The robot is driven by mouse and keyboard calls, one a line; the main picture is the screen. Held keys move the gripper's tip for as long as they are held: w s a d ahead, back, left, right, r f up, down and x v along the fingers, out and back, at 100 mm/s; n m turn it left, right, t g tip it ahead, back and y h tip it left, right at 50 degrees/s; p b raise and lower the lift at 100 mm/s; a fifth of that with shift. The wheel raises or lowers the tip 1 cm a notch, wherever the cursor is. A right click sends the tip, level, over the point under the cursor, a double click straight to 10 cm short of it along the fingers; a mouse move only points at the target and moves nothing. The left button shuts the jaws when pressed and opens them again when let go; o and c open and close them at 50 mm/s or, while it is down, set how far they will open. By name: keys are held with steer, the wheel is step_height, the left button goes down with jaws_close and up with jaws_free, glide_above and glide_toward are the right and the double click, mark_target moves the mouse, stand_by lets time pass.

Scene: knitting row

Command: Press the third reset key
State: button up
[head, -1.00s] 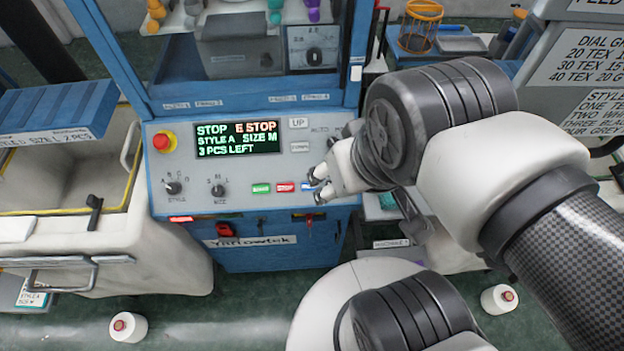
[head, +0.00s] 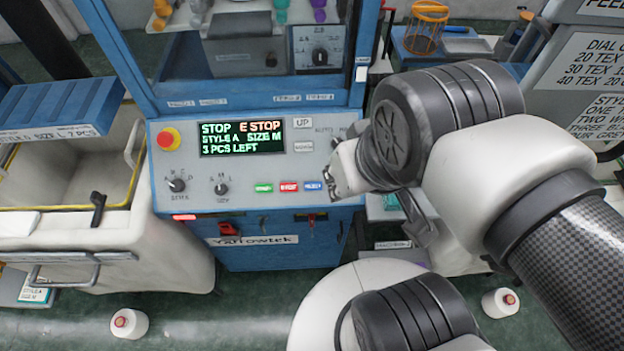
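A row of three small keys sits low on the grey control panel (head: 285,165): a green key (head: 264,188), a red key (head: 288,187) and a blue key (head: 313,186), third from the left. Their lettering is too small to read surely. My gripper (head: 332,181) is just right of the blue key, which shows fully. Its fingers are small and partly overlapped by the wrist, so their opening is unclear, and I cannot tell the gap to the panel. The display (head: 242,138) reads STOP, E STOP, STYLE A, SIZE M, 3 PCS LEFT.
A red emergency-stop knob (head: 168,139) on yellow is at the panel's left. Two rotary knobs, style (head: 177,185) and size (head: 221,188), are below the display. A white bin (head: 75,225) stands left.

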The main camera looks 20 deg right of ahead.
jaws_close()
stand_by(1.3)
